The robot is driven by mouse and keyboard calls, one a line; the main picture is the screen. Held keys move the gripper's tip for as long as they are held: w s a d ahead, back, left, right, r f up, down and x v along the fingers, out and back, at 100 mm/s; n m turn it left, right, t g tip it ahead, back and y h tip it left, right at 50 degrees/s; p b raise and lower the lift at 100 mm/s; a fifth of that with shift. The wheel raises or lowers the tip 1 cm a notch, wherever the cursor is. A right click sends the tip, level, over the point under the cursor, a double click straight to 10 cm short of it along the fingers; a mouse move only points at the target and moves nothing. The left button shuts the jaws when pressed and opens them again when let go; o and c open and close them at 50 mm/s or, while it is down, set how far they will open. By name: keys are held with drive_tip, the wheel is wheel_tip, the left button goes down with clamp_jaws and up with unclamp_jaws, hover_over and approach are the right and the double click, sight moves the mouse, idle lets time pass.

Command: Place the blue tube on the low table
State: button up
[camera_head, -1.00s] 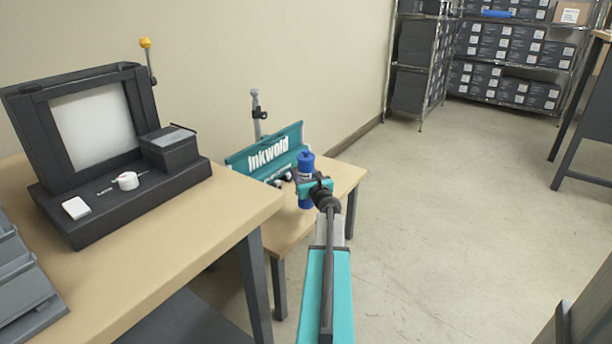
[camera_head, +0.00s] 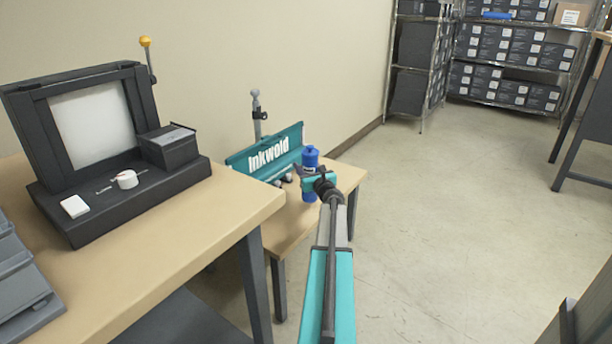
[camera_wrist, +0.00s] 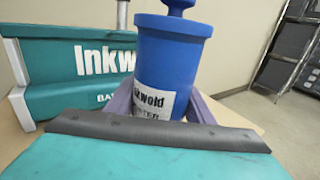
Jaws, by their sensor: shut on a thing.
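The blue tube (camera_head: 310,160) is upright in my gripper (camera_head: 307,178), over the right part of the low table (camera_head: 285,228). In the wrist view the tube (camera_wrist: 170,60) stands between the purple fingers (camera_wrist: 160,105), its label partly hidden by the gripper body. The low table is a small wooden-topped table against the wall, seen behind and below my arm. I cannot tell whether the tube's base touches the tabletop.
A teal Inkwold device (camera_head: 268,154) stands on the low table, left of the tube. A higher table (camera_head: 190,235) at the left carries a dark machine (camera_head: 105,150). Shelves of boxes (camera_head: 510,55) stand at the back right. The floor right of the low table is clear.

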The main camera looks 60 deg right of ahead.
drive_tip(key=shift+f+b, duration=0.75)
drive_tip(key=shift+f, duration=1.05)
drive_tip(key=o, duration=1.4)
drive_tip(key=shift+p+v, duration=0.95)
drive_tip(key=shift+v, duration=5.05)
